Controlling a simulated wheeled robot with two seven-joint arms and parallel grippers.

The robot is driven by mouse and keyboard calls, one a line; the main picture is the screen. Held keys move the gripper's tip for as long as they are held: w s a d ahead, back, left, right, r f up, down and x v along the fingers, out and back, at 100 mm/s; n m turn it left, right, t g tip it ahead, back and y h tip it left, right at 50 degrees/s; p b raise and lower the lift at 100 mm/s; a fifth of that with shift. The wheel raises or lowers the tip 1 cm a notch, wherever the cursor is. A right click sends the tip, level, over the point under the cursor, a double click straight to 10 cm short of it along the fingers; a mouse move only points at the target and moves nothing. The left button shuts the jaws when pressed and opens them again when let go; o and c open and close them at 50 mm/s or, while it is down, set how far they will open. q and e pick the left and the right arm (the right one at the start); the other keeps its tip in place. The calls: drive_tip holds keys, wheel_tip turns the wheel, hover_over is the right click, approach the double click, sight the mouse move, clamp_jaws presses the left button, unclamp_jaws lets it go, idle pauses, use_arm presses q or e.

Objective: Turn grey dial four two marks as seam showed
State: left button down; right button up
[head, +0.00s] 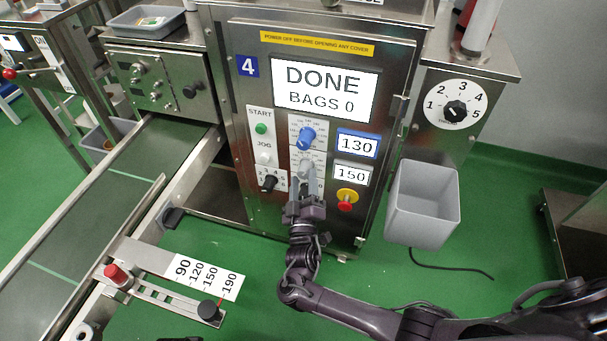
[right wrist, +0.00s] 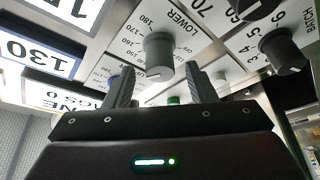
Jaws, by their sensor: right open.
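The grey dial (head: 305,166) sits on the front panel of machine four, below the blue dial (head: 306,138). In the right wrist view the grey dial (right wrist: 158,55), by the word LOWER, shows in full. My right gripper (head: 307,179) is open in front of the panel. In the right wrist view its fingertips (right wrist: 161,78) are apart, one towards each side of the grey dial; I see no contact. The grey-framed display (head: 351,174) reads 150 and the blue-framed display (head: 357,145) reads 130.
The main screen (head: 325,90) reads DONE, BAGS 0. A black batch dial (head: 268,182) lies left of my gripper and a red stop button (head: 345,205) to its right. A grey bin (head: 422,205) hangs at right. A green conveyor (head: 100,205) runs at left.

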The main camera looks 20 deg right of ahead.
sight(305, 169)
use_arm(q)
drive_tip(key=shift+r, duration=0.3)
use_arm(e)
drive_tip(key=shift+x, duration=1.35)
drive_tip(key=c, duration=1)
